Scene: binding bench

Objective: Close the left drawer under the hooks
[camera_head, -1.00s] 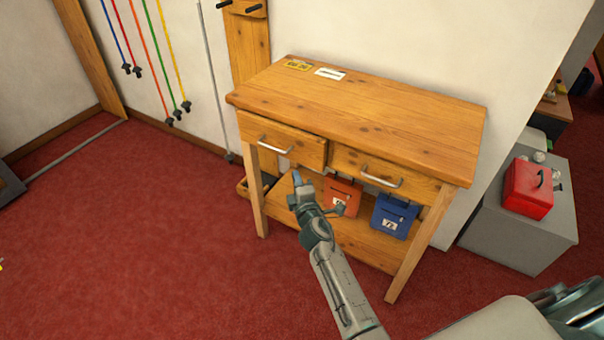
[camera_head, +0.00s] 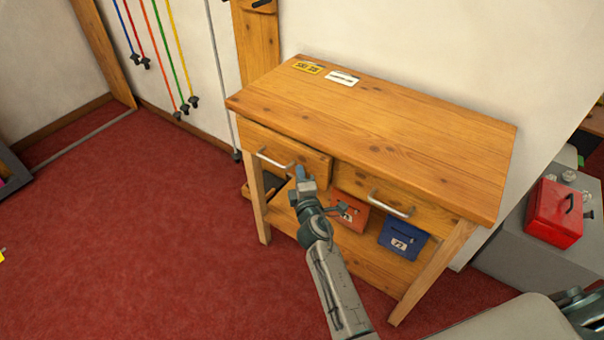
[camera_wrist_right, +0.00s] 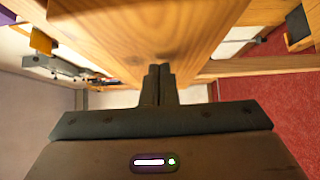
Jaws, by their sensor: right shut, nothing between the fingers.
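The left drawer (camera_head: 270,147) of the wooden table sits under its top and stands out a little from the frame; its right side edge shows. Its silver bar handle (camera_head: 274,160) is on the front. My right gripper (camera_head: 300,173) is at the right end of this handle, just before the drawer front. In the right wrist view its fingers (camera_wrist_right: 158,76) are shut with nothing between them, close against wood; I cannot tell whether they touch. Black hooks (camera_head: 259,3) show at the top on a wooden post. My left gripper is not in view.
The right drawer (camera_head: 350,183) with its silver handle looks flush. A red box (camera_head: 555,214) sits on a grey cabinet at the right.

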